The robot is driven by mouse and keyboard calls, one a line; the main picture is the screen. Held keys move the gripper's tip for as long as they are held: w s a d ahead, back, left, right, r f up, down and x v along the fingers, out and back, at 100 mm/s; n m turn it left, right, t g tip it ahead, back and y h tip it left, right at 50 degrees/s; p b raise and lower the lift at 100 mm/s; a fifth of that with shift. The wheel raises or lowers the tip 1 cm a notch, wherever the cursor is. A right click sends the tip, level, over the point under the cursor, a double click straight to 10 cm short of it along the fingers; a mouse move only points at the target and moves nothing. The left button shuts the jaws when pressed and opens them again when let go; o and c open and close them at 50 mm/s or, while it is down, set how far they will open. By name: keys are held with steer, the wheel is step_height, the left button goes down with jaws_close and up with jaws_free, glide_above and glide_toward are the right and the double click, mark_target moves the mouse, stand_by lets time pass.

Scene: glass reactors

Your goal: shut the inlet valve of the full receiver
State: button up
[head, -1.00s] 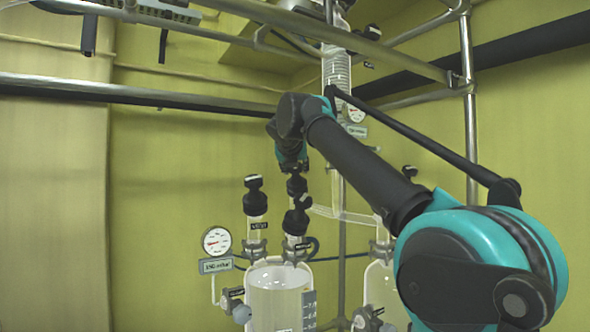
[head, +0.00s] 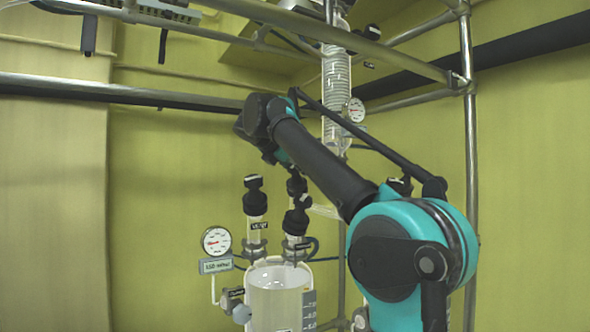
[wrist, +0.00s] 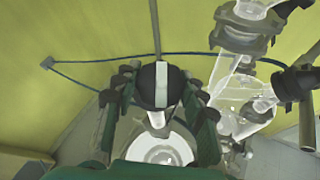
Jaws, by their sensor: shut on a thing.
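The glass receiver (head: 275,305) at the lower middle of the head view holds pale liquid up to a high level. Its top carries several black-knobbed valves. A black valve knob (head: 297,184) stands at the back, beside a glass tube coming from the right; its label cannot be read. My gripper (wrist: 160,76) is shut on this knob, which shows in the wrist view as a dark cap with a white stripe (wrist: 161,85). The fingers lie on both sides of it, above the vessel. In the head view my arm partly hides the gripper.
A vent valve (head: 254,200) stands left and another black knob (head: 300,220) stands just in front of the held one. A round gauge (head: 216,240) is at the left. A coiled glass condenser (head: 336,85) and metal rails (head: 130,90) are above. My arm hides the second receiver.

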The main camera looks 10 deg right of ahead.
steer(key=m+g, duration=0.1)
steer(key=m, duration=0.1)
steer(key=m+g+h, duration=0.1)
steer(key=m, duration=0.2)
steer(key=shift+w+g, duration=0.1)
steer(key=shift+g, duration=0.2)
steer(key=shift+m+g, duration=1.2)
steer(key=shift+m, duration=0.6)
steer(key=shift+m, duration=0.3)
steer(key=o, duration=1.2)
steer(key=shift+c, duration=0.2)
steer(key=shift+h, duration=0.3)
